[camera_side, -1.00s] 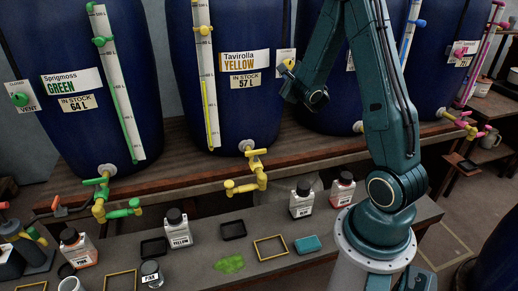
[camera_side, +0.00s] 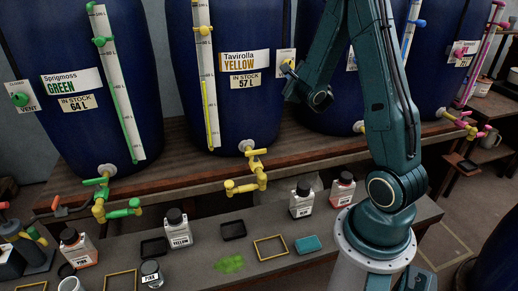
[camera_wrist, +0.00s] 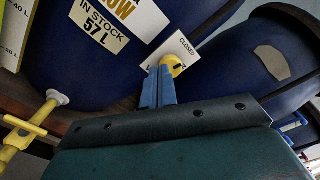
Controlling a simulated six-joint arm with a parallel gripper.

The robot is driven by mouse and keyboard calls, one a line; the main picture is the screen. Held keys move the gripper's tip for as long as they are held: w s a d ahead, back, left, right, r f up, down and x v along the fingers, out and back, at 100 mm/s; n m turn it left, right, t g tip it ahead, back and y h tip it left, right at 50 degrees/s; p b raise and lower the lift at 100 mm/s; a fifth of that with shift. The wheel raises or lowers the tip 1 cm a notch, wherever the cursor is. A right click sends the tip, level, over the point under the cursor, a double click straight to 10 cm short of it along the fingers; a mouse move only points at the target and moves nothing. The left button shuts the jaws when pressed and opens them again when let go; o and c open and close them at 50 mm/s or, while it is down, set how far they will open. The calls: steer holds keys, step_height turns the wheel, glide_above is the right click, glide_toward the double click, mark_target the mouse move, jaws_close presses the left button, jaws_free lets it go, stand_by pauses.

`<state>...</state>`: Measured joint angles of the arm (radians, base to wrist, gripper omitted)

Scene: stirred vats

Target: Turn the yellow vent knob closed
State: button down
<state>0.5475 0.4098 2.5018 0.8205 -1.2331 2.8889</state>
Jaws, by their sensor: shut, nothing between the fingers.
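The yellow vent knob (camera_wrist: 172,66) sits on a white plate (camera_wrist: 178,48) marked CLOSED, on the side of the blue Tavirolla Yellow vat (camera_side: 235,110). A dark mark shows on the knob's face. My gripper (camera_wrist: 160,71) is shut and empty, its blue fingers upright with their tips right at the knob's left side. I cannot tell whether they touch it. In the side view the gripper is at the plate and partly covers the knob, so little yellow shows.
A yellow tap (camera_side: 257,165) projects below the yellow vat. The green vat (camera_side: 75,125) stands to the left, and another blue vat (camera_wrist: 283,50) is close on the right in the wrist view. Bottles and trays lie on the lower bench (camera_side: 205,262).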

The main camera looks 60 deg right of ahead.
mark_target(284, 62)
steer(key=shift+s+a+r, duration=0.1)
steer(key=shift+s+r, duration=0.4)
steer(key=shift+r, duration=0.3)
steer(key=shift+w, duration=0.1)
steer(key=shift+x, duration=3.45)
steer(key=shift+s+d+f, duration=0.2)
steer(key=shift+s+f, duration=0.05)
steer(key=shift+f, duration=0.25)
steer(key=shift+w+a, duration=0.1)
steer(key=shift+w+a+r, duration=0.2)
steer(key=shift+w+r, duration=0.05)
